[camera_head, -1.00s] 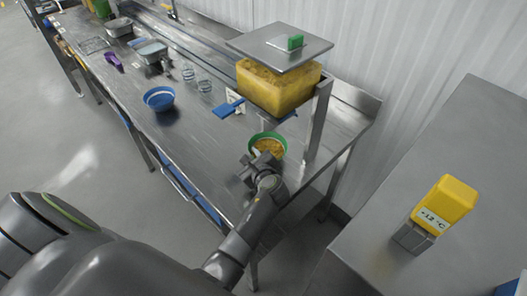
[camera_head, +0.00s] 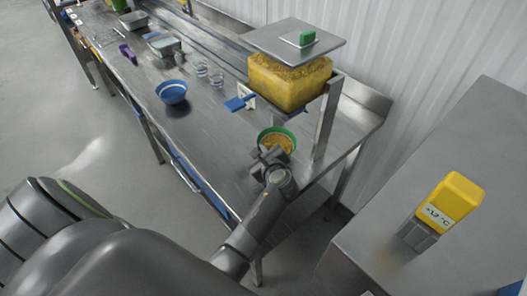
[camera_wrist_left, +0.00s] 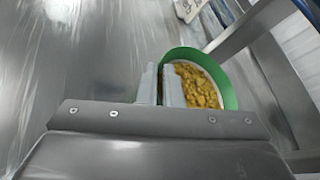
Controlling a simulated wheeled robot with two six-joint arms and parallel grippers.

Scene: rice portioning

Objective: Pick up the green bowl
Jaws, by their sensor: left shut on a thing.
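The green bowl (camera_head: 289,133) stands near the right end of the steel table, filled with yellow-brown food. My left gripper (camera_head: 268,155) is at its near side. In the left wrist view, the bowl (camera_wrist_left: 232,94) is upright, and the fingers of my left gripper (camera_wrist_left: 161,84) are shut on its left rim, one finger outside and one inside over the food. I cannot tell whether the bowl touches the table. My right gripper is not in view.
A yellow food container (camera_head: 285,85) with a steel lid stands on a frame just behind the bowl, with a blue handle (camera_head: 238,103) below. A blue bowl (camera_head: 172,92) and glasses (camera_head: 215,78) are further left. A yellow thermometer (camera_head: 452,198) sits on the right cabinet.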

